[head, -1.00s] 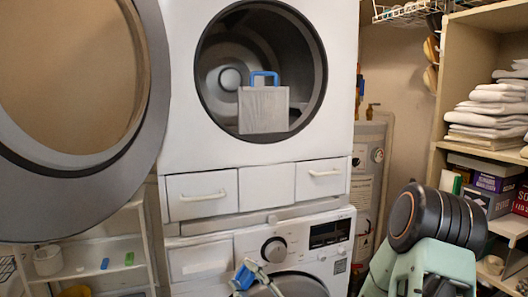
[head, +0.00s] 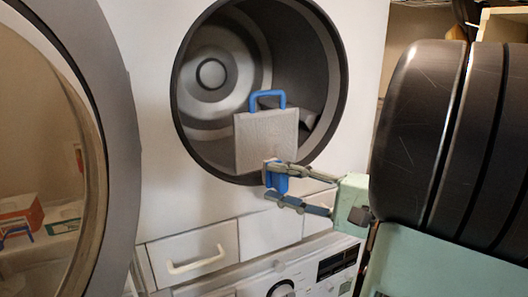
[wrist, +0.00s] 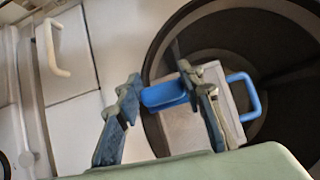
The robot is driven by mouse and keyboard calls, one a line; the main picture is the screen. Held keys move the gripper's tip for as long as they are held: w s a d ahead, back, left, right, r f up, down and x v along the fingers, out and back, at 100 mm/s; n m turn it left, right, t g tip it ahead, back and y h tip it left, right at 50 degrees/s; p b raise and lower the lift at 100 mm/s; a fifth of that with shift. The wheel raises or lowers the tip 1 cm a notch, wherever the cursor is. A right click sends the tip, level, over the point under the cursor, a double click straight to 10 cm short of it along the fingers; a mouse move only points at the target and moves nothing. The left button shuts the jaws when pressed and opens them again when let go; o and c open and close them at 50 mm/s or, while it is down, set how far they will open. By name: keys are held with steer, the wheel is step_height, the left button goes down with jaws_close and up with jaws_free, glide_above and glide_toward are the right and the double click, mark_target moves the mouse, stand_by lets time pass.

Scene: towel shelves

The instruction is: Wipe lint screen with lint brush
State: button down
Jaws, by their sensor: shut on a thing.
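The lint screen (head: 264,138) is a flat grey panel with a blue handle on top. It stands upright at the front lip of the dryer opening (head: 343,95). My gripper (head: 270,182) is shut on the blue lint brush (head: 279,185), just below and in front of the screen's lower edge. In the wrist view the brush (wrist: 164,95) sits between the fingers, and the screen (wrist: 205,113) is behind, partly hidden by a finger. I cannot tell whether the brush touches the screen.
The open dryer door (head: 105,160) stands at the left. Drawers (head: 194,258) with white handles lie below the opening, above a washer control panel (head: 320,270). My own arm fills the right side of the head view.

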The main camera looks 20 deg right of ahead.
steer(key=shift+w+d+r, duration=0.1)
steer(key=shift+w+r, duration=0.05)
steer(key=shift+r, duration=0.3)
steer(key=shift+w+p, duration=0.7)
steer(key=shift+w, duration=2)
steer(key=shift+w, duration=1)
